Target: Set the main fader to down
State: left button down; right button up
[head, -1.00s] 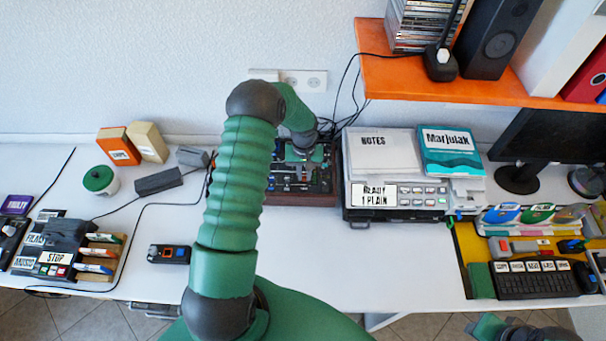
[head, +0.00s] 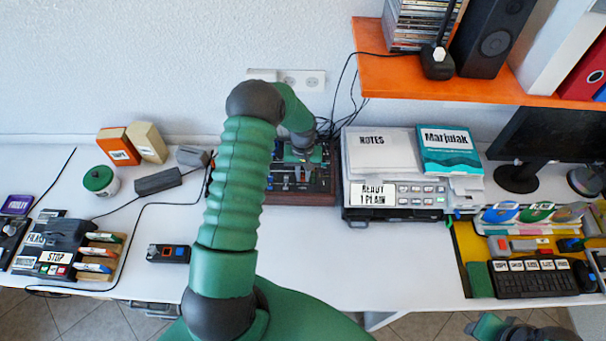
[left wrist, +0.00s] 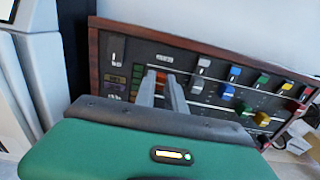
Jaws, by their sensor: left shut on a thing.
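The mixer, a dark panel in a wooden case, stands at the back middle of the desk in the head view (head: 318,184), partly behind my left arm. In the left wrist view its panel (left wrist: 205,68) shows white, blue, yellow, green and red caps. My left gripper (head: 301,166) points down at the mixer. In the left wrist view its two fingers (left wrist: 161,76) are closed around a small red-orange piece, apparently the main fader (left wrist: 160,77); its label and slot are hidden. Part of my right gripper (head: 490,327) shows at the bottom right edge; its fingers are unclear.
A grey machine with notes and a teal book (head: 449,150) stands close right of the mixer. An orange shelf (head: 400,83) juts out above it. Cables rise behind the mixer. The desk in front of the mixer (head: 320,250) is clear.

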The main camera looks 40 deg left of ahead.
aim_at(303, 177)
pick_arm(q)
jog(key=shift+s+d+f, duration=0.1)
jog(key=shift+s+d, duration=0.05)
jog(key=c, duration=1.4)
grip_release()
notch_tip(303, 177, up, 17)
jog(key=shift+f+b, duration=0.15)
jog(key=shift+b, duration=0.3)
jog(key=shift+a, duration=0.2)
